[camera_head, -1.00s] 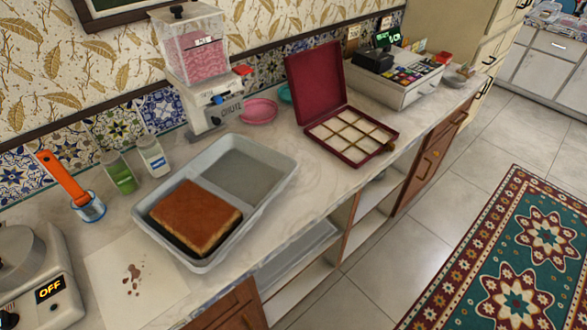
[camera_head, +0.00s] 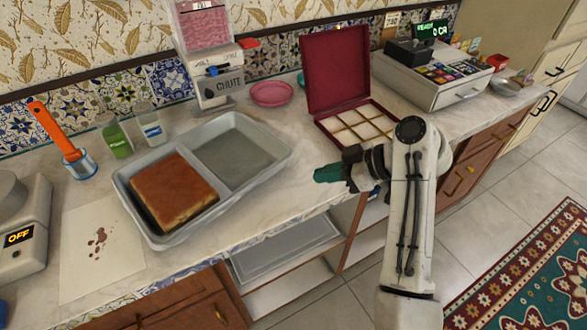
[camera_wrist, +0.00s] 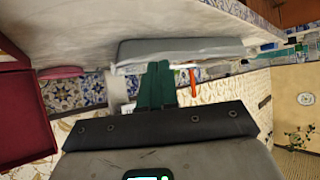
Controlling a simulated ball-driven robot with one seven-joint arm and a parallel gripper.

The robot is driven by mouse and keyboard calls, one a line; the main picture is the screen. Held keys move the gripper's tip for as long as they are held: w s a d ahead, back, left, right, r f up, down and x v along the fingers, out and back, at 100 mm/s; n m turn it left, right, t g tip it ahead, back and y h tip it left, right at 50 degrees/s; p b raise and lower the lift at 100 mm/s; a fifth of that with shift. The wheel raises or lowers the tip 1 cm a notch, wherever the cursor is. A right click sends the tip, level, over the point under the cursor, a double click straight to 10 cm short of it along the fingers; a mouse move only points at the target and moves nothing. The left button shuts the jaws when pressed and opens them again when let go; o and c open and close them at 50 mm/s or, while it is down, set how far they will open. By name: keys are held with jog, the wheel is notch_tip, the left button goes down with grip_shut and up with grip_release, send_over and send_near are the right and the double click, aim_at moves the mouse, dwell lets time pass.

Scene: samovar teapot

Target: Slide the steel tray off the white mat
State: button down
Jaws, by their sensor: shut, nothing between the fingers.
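The steel tray (camera_head: 262,187) is a grey two-part pan on the counter. A brown cake (camera_head: 173,190) sits in its left compartment; the right one is empty. The white mat (camera_head: 85,265), with brown stains, lies flat at the tray's front left. The tray's left corner appears to cover part of the mat's edge. My gripper (camera_head: 318,175) is shut and empty, its green fingers right of the tray, apart from it and pointing toward it. In the wrist view the shut fingers (camera_wrist: 158,66) are in front of the tray's grey side (camera_wrist: 185,46).
An open red box (camera_head: 352,128) stands behind my gripper. A dispenser (camera_head: 208,70), pink bowl (camera_head: 271,94) and two small jars (camera_head: 116,138) stand behind the tray. A scale (camera_head: 25,225) is at far left. The counter's front edge runs close in front of the tray.

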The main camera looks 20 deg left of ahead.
jog(key=p, duration=0.1)
send_near(265, 173)
jog(key=a, duration=0.2)
jog(key=a+f, duration=0.1)
jog(key=a, duration=0.2)
jog(key=shift+a, duration=0.3)
jog(key=shift+a+f+p, duration=0.1)
jog(key=shift+f+p, duration=0.3)
jog(key=shift+p, duration=0.05)
jog(key=shift+f+b, duration=0.5)
jog(key=shift+f, duration=0.1)
jog(key=shift+s+f, duration=0.1)
jog(key=shift+f, duration=0.05)
jog(key=shift+d, duration=0.25)
jog(key=d, duration=0.3)
jog(key=shift+d+p, duration=0.35)
jog(key=shift+a, duration=0.2)
jog(key=shift+w+d+r, duration=0.1)
jog(key=shift+w+r, duration=0.1)
jog(key=shift+r, duration=0.1)
